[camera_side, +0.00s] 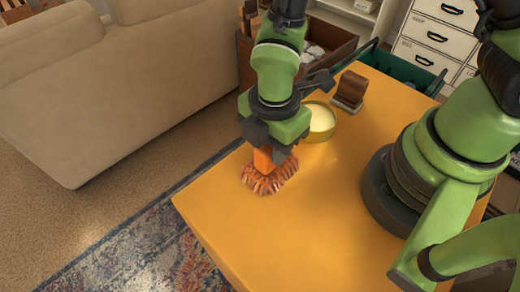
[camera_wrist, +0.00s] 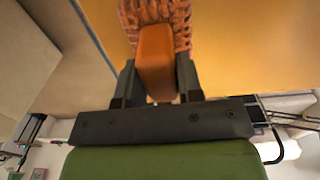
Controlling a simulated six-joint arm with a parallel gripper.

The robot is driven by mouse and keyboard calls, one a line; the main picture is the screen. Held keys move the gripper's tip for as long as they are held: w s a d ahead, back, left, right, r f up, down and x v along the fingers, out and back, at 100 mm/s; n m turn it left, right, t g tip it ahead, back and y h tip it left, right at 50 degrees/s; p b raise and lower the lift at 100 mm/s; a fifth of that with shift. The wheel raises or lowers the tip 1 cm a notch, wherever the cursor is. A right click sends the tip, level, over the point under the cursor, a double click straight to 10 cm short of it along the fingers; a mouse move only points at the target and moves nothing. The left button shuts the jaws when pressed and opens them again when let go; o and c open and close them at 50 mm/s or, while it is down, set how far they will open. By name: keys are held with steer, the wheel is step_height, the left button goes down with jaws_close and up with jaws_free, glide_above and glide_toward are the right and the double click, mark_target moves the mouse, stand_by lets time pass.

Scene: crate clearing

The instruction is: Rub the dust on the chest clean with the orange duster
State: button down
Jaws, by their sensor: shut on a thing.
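The orange duster (camera_side: 268,178) has an orange handle and a fringed orange-brown head. My gripper (camera_side: 265,150) is shut on its handle and points down, with the fringe at or just above the orange-yellow top of the chest (camera_side: 300,225), near its left edge. In the wrist view my gripper (camera_wrist: 155,82) holds the duster (camera_wrist: 156,55) between its two dark fingers, with the fringe at the top of the picture. I cannot make out any dust on the chest top; the duster and my gripper hide part of it.
A round tin with pale content (camera_side: 321,121) and a brown block-like object (camera_side: 349,90) stand on the chest behind my gripper. A brown crate (camera_side: 330,45) and a green crate (camera_side: 398,72) stand beyond the far edge. A beige sofa (camera_side: 110,85) is at left. The chest's front part is clear.

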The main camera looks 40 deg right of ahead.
steer(key=shift+d, duration=1.6)
step_height(320, 180, up, 8)
steer(key=shift+r, duration=0.1)
